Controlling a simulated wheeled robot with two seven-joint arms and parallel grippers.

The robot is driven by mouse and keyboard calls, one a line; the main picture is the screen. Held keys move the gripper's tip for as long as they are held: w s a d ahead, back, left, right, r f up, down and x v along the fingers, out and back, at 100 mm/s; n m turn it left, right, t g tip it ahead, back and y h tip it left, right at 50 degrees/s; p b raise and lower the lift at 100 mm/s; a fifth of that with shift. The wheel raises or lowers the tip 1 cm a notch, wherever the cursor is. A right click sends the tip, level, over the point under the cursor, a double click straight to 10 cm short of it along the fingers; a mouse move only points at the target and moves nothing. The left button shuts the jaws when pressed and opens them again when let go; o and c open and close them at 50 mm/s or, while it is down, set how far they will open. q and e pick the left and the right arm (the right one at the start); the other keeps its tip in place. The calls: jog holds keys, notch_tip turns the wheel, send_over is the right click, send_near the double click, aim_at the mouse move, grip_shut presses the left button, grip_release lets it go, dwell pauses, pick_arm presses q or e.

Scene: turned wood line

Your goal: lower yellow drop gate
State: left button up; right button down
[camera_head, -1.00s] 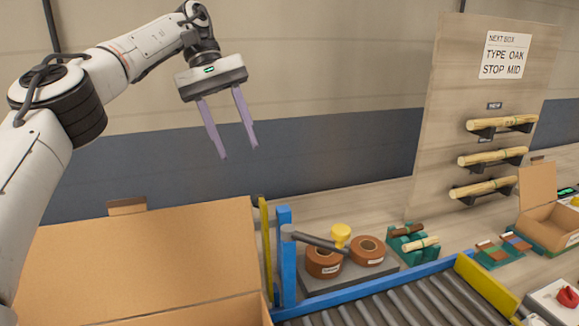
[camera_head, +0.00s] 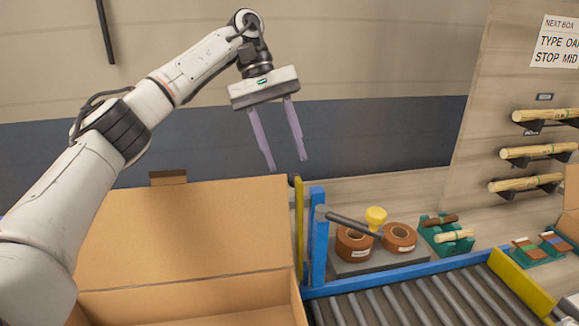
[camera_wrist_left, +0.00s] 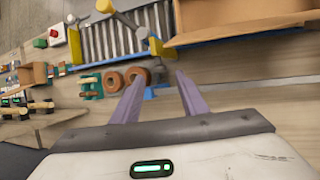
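A thin yellow upright bar (camera_head: 298,235), which looks like the drop gate, stands raised beside a blue post (camera_head: 317,240) at the left end of the roller conveyor. A dark lever (camera_head: 350,223) sticks out to the right from near the post's top. My left gripper (camera_head: 288,165) hangs above the gate, fingers pointing down, open and empty, touching nothing. In the left wrist view its two purple fingers (camera_wrist_left: 155,95) are spread, with a yellow part (camera_wrist_left: 157,47) beyond them that may be the gate.
A large open cardboard box (camera_head: 200,235) stands left of the post. Right of it are brown tape rolls (camera_head: 354,245), a yellow knob (camera_head: 376,216) and conveyor rollers (camera_head: 420,300). A yellow plate (camera_head: 520,288) is at the conveyor's right.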

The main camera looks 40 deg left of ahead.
aim_at(293, 177)
pick_arm(q)
jog(key=shift+x, duration=1.8)
grip_shut()
